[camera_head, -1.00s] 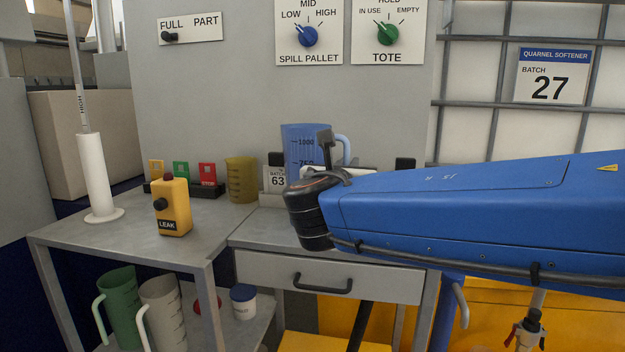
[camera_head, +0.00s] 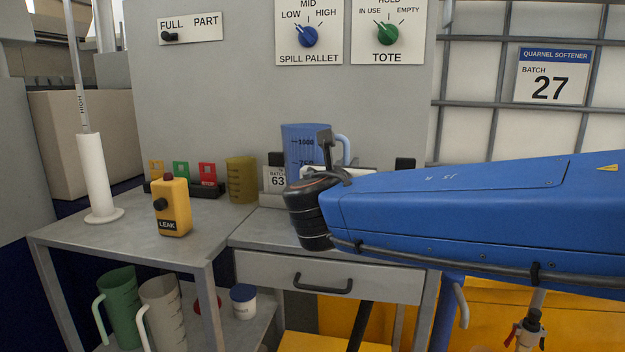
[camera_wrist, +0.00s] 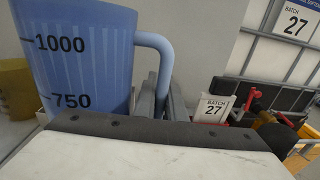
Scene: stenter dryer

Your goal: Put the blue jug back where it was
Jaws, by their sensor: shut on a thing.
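The blue jug (camera_head: 303,145) stands upright at the back of the bench, behind my wrist in the head view. Its dark 1000 and 750 marks face me. Its light blue handle (camera_wrist: 162,62) is on the right in the wrist view. My gripper (camera_wrist: 160,98) is shut on the handle, with its fingers at the handle's lower part. The head view shows part of my gripper (camera_head: 330,155) beside the jug. The jug's base is hidden behind my wrist, so I cannot tell whether it touches the surface below.
A yellow leak box (camera_head: 173,207) is on the left table. Green (camera_head: 119,308) and grey (camera_head: 163,312) jugs stand on the lower shelf. A "Batch 27" card (camera_wrist: 214,108) is to the right.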

